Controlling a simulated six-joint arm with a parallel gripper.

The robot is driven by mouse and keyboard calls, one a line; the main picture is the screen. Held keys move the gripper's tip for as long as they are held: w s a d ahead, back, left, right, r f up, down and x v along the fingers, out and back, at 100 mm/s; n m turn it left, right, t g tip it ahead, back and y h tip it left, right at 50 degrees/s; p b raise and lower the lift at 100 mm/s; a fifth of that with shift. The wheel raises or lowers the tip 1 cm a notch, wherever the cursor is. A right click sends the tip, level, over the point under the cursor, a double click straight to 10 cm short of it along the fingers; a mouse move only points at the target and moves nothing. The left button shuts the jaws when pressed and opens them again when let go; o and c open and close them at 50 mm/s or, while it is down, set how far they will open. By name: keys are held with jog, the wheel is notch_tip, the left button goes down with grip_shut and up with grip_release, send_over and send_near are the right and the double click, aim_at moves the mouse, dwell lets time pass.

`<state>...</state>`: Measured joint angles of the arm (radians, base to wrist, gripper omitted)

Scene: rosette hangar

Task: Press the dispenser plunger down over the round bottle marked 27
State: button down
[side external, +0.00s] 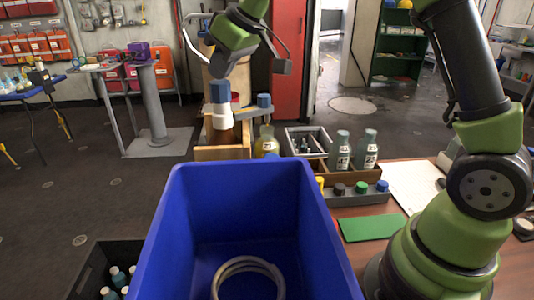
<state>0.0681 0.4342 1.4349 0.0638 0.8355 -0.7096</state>
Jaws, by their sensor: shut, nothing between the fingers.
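My gripper (221,66) is at the top centre, pointing down, with its fingers shut and empty. Just below it stands a blue-topped piece with a white collar (221,118), over a wooden box; I cannot tell if the gripper touches it. To its right is a smaller blue knob (264,101) on a grey arm, above a yellow bottle (266,143). Either blue piece could be the dispenser plunger. Two grey-green bottles with white labels, one (340,150) and another (367,149), stand upright to the right. I cannot read a 27 on any label.
A large blue bin (180,235) with a coiled hose (247,270) fills the foreground. A grey rack (350,197) holds several coloured caps. A green mat (372,228) lies on the table. A black crate (90,270) with small bottles is at the lower left.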

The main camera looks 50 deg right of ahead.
jog(key=shift+r, duration=3.45)
jog(key=s+a+r+m, duration=0.2)
jog(key=s+m, duration=0.1)
jog(key=s, duration=1.1)
jog(key=s+f+m, duration=0.2)
jog(key=s+f, duration=0.2)
jog(key=s, duration=0.3)
jog(key=s+f+m, duration=0.2)
jog(key=s+f, duration=0.1)
jog(key=s, duration=0.3)
jog(key=shift+s+a+f+t, duration=0.25)
jog(key=shift+s+f+t, duration=0.05)
jog(key=shift+s+f, duration=0.1)
